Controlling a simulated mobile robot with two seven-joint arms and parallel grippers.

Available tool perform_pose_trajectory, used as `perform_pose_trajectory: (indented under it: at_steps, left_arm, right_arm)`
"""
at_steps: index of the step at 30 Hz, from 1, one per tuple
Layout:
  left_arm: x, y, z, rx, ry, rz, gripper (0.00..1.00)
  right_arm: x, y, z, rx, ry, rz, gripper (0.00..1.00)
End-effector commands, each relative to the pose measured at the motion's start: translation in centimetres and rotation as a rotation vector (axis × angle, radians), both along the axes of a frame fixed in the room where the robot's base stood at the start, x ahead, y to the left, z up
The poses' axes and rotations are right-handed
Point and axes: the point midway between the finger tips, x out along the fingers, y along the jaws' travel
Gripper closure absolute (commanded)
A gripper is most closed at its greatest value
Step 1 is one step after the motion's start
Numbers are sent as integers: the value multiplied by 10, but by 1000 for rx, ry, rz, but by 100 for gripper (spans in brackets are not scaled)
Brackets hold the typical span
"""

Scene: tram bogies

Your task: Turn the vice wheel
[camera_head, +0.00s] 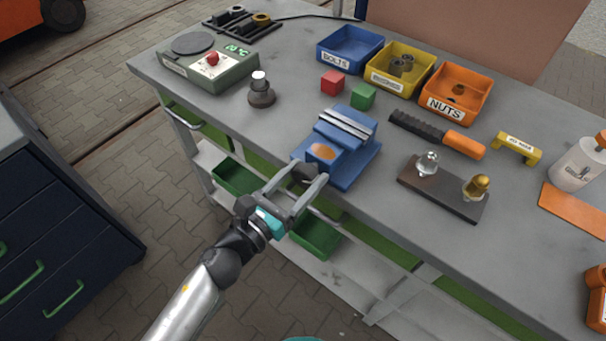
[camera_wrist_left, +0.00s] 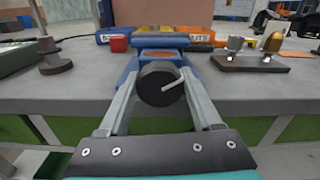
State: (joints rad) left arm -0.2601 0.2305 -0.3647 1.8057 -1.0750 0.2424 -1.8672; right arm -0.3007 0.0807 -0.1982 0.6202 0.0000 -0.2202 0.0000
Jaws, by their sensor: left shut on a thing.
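A blue vice (camera_head: 342,150) stands at the front edge of the grey workbench in the head view. Its dark round wheel faces the front; in the left wrist view the wheel (camera_wrist_left: 161,83) shows a pale bar across its face. My left gripper (camera_head: 308,182) reaches in from the front, with one finger on each side of the wheel, and is shut on it. In the left wrist view the fingers (camera_wrist_left: 162,95) flank the wheel's rim. The vice body (camera_wrist_left: 158,50) is partly hidden behind the wheel. My right gripper is not in view.
Red (camera_head: 332,82) and green (camera_head: 362,96) cubes stand behind the vice. Blue (camera_head: 350,48), yellow (camera_head: 403,68) and orange (camera_head: 459,92) bins line the back. A dark plate (camera_head: 440,190) with two bulb-like pieces lies to the right. A dark stand (camera_head: 261,92) is at left.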

Motion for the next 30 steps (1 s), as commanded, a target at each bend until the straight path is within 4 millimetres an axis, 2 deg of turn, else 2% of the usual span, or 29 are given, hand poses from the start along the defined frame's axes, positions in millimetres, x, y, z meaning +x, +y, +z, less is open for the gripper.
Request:
perform_pose_trajectory:
  at_steps: [2, 14, 30]
  left_arm:
    - [0, 0, 0, 0, 0, 0, 90]
    - [0, 0, 0, -63, 47, 0, 90]
    - [1, 2, 1, -435, 316, -1, 90]
  right_arm:
    - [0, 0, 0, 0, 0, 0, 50]
    - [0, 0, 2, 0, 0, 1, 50]
    - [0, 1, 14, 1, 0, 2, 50]
